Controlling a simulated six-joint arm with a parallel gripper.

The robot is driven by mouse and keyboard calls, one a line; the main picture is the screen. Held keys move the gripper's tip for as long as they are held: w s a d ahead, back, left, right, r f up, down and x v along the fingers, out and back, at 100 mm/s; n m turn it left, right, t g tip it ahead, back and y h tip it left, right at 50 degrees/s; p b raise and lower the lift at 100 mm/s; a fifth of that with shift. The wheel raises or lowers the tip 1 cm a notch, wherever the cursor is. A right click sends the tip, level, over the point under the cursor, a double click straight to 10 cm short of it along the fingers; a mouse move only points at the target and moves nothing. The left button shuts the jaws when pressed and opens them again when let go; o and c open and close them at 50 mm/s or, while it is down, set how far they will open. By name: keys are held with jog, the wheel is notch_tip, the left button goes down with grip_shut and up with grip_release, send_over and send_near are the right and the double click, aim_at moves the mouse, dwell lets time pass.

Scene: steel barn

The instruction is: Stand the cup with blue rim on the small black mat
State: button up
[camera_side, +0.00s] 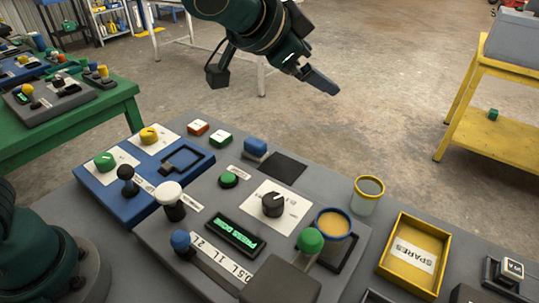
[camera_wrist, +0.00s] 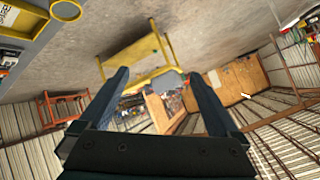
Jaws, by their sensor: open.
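The cup with blue rim (camera_side: 333,224) stands upright at the right of the grey panel, its inside tan. It stands at a black square outline, partly behind the green knob. The small black mat (camera_side: 283,167) lies flat and bare at the panel's back, beside the blue block. My gripper (camera_side: 324,83) is in the air above and behind the bench, well away from the cup and mat. In the wrist view my gripper (camera_wrist: 158,82) is open with nothing between its fingers. The blue-rimmed cup and mat are not seen there.
A yellow-rimmed cup (camera_side: 368,194) stands right of the mat; its rim shows in the wrist view (camera_wrist: 66,10). A yellow SPARES tray (camera_side: 405,280) lies farther right.

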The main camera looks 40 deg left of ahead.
jog(key=s+d+f+m+g, duration=0.1)
jog(key=s+d+f+g, duration=0.1)
jog(key=s+g, duration=0.15)
jog(key=m+g+h, duration=0.2)
jog(key=m+g, duration=0.3)
jog(key=g, duration=0.1)
send_over(333, 226)
jog(key=s+a, duration=0.4)
jog(key=shift+f, duration=2.9)
jog(key=x, duration=0.7)
jog(key=d+x, duration=0.1)
jog(key=x, duration=0.3)
jog(key=shift+w, duration=0.35)
jog(key=shift+t+h, duration=0.25)
jog(key=shift+h, duration=0.05)
grip_shut()
jog(key=shift+r, duration=0.1)
